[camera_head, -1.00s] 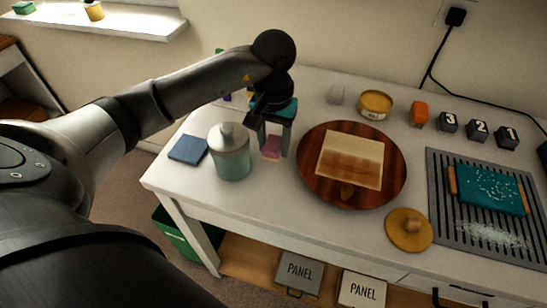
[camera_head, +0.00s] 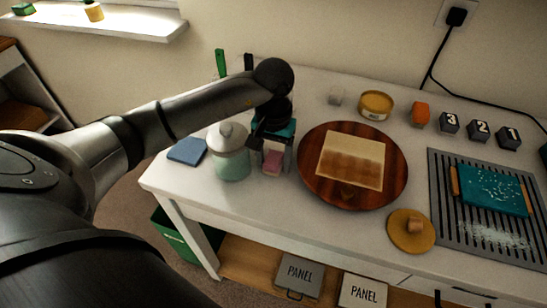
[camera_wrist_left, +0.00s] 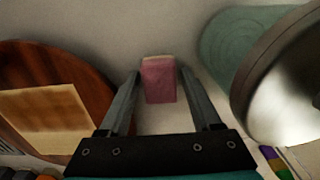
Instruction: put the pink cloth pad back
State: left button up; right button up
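The pink cloth pad (camera_head: 273,163) is between the fingertips of my left gripper (camera_head: 275,160), low over the white table, between the lidded jar and the round wooden board. In the left wrist view the pad (camera_wrist_left: 159,80) fills nearly all the space between the two fingertips (camera_wrist_left: 160,74). The fingers appear shut on it. I cannot tell whether its underside touches the table. My right gripper is in neither view.
A pale green jar with a grey lid (camera_head: 231,160) stands close left of the gripper, and a blue pad (camera_head: 187,151) lies left of it. The wooden board (camera_head: 390,185) with a tan panel (camera_head: 350,160) is close right. A cork-coloured disc (camera_head: 411,238) lies in front.

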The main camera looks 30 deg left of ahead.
aim_at(273, 158)
pick_arm(q)
jog(key=shift+o, duration=0.9)
jog(key=shift+r, duration=0.1)
jog(key=shift+r+p, duration=0.3)
notch_tip(273, 158, up, 12)
jog(key=shift+f+p, duration=0.25)
jog(key=shift+p, duration=0.1)
jog(key=shift+c, duration=0.2)
